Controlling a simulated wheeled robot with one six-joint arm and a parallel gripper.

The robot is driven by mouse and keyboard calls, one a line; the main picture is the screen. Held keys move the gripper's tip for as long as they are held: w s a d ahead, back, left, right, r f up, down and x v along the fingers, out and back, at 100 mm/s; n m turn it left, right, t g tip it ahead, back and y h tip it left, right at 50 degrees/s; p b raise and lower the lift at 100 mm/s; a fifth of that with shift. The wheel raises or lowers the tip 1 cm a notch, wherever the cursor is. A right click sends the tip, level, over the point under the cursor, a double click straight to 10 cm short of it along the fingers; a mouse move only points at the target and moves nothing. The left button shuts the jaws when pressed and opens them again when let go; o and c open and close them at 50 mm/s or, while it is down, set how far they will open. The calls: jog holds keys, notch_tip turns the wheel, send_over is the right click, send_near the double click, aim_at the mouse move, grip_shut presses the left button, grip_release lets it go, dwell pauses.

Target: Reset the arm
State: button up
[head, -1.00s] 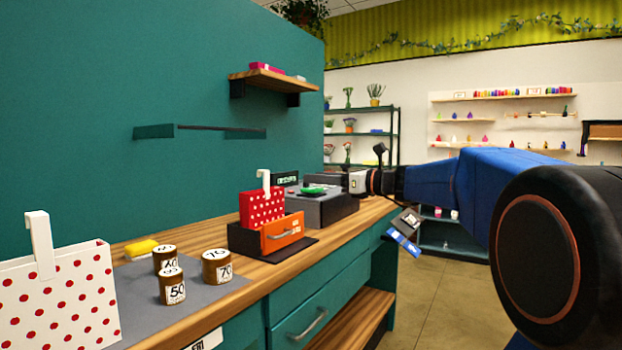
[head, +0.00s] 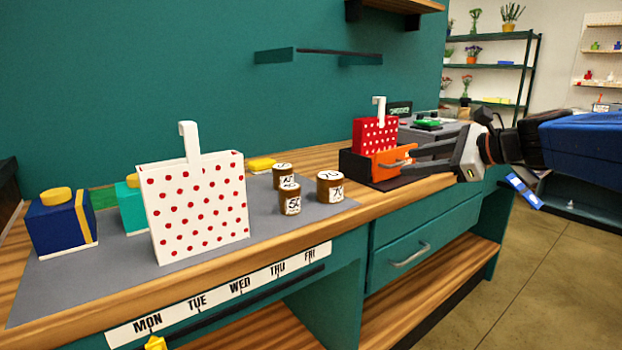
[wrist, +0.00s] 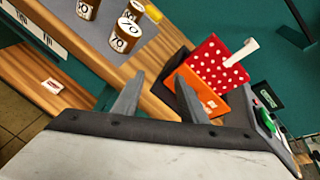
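My gripper (head: 416,157) is at the right in the head view, its fingers pointing left toward the orange drawer front (head: 392,160) of a small black box (head: 358,167). In the wrist view my gripper (wrist: 160,80) has its two fingers spread apart with nothing between them but the counter edge. The orange front (wrist: 208,97) is just beyond the right finger; I cannot tell whether they touch. A red bag with white dots (head: 374,136) stands at the box, and it also shows in the wrist view (wrist: 214,66).
A white bag with red dots (head: 195,210), several brown jars (head: 329,188) and a blue box (head: 62,222) stand on the grey mat (head: 80,285). A grey machine (head: 440,132) is behind my gripper. Open floor (head: 520,270) lies to the right.

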jog(key=s+a+f+n+g+h, duration=0.2)
jog(key=s+f+n+g+h, duration=0.35)
jog(key=s+f+n, duration=1.25)
jog(key=s+d+f+n+h, duration=0.3)
jog(key=s+d+f, duration=0.2)
jog(key=s+f, duration=0.5)
jog(key=shift+s+d+h, duration=0.2)
jog(key=shift+s+h, duration=0.15)
jog(key=shift+s, duration=0.45)
jog(key=shift+r, duration=0.1)
